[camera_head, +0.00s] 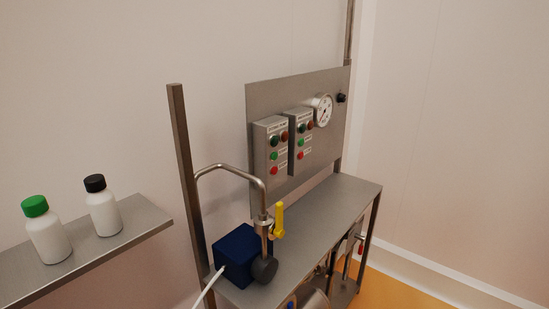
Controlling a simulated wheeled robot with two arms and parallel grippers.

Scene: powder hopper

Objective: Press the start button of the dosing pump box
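Two grey control boxes are mounted on the upright metal panel (262,105). The left box (261,150) and the right box (293,144) each have a label plate at the top, too small to read for certain, so I cannot tell which is the dosing pump box. The left box has a dark green and a dark red round part at the top, then a green button (273,156) and a red button (274,170) below. The right box has the same layout, with a green button (301,142) and a red button (300,155). Neither gripper shows.
A pressure gauge (323,111) and a black knob (341,98) sit right of the boxes. Below stand a metal table (335,200), a dark blue block (235,250), and a bent pipe with a yellow-handled valve (279,219). White bottles (50,240) stand on the left shelf.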

